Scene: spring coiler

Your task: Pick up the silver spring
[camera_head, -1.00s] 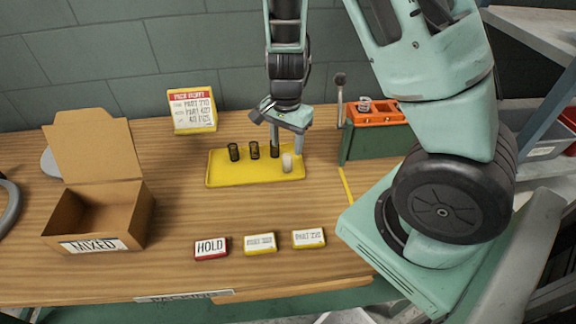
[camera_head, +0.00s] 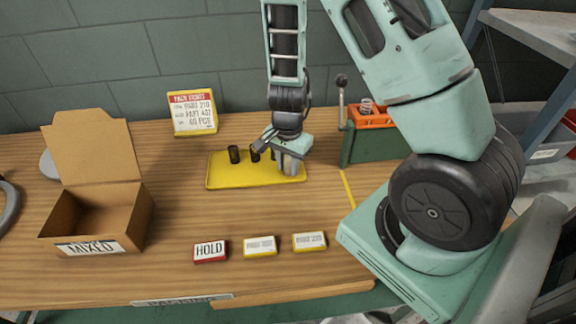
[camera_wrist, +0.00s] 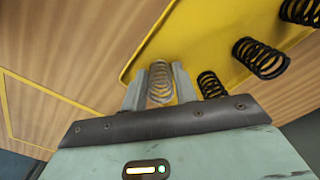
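The silver spring (camera_wrist: 160,82) stands between my gripper's two fingers in the wrist view, one finger on each side. The fingers look very near its coils, but whether they press on it is not clear. In the head view my gripper (camera_head: 291,164) is low over the right end of the yellow tray (camera_head: 225,180), and its fingers largely hide the silver spring there. Several black springs share the tray; the nearest (camera_wrist: 211,85) is just right of my right finger in the wrist view. Another black spring (camera_head: 234,155) shows at the tray's left in the head view.
An orange-topped green coiler (camera_head: 372,135) with an upright lever stands close right of the tray. A red HOLD block (camera_head: 210,251) and two yellow label blocks lie in front. Wood between box and tray is clear.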

